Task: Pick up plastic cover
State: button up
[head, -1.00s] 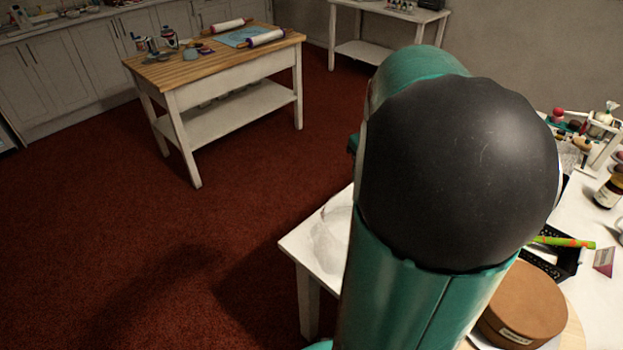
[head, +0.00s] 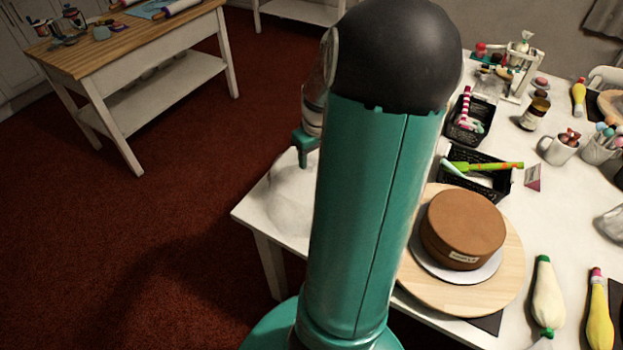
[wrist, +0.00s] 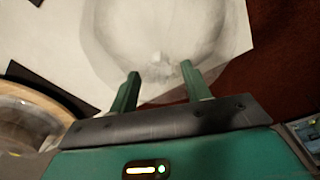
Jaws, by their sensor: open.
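The plastic cover (head: 287,205) is a clear, domed lid on the left corner of the white table. In the wrist view the cover (wrist: 150,28) fills the upper middle, with a small pale knob (wrist: 157,58) on top. My gripper (wrist: 160,72) is open and empty, its two teal fingers pointing at the cover, with the knob between and just beyond the tips in the picture. In the head view my gripper (head: 304,158) appears just above the cover, partly hidden by my arm. I cannot tell whether the fingers touch it.
A brown cake (head: 463,228) stands on a round wooden turntable (head: 505,270) right of my arm. Black baskets (head: 490,192), piping bags (head: 548,295) and a mug (head: 557,148) fill the table's right side. A wooden-topped table (head: 130,42) stands apart at the back left, across red carpet.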

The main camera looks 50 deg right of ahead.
jog(key=shift+w+f, duration=0.2)
jog(key=shift+f, duration=0.95)
grip_shut()
jog(key=shift+r, duration=0.15)
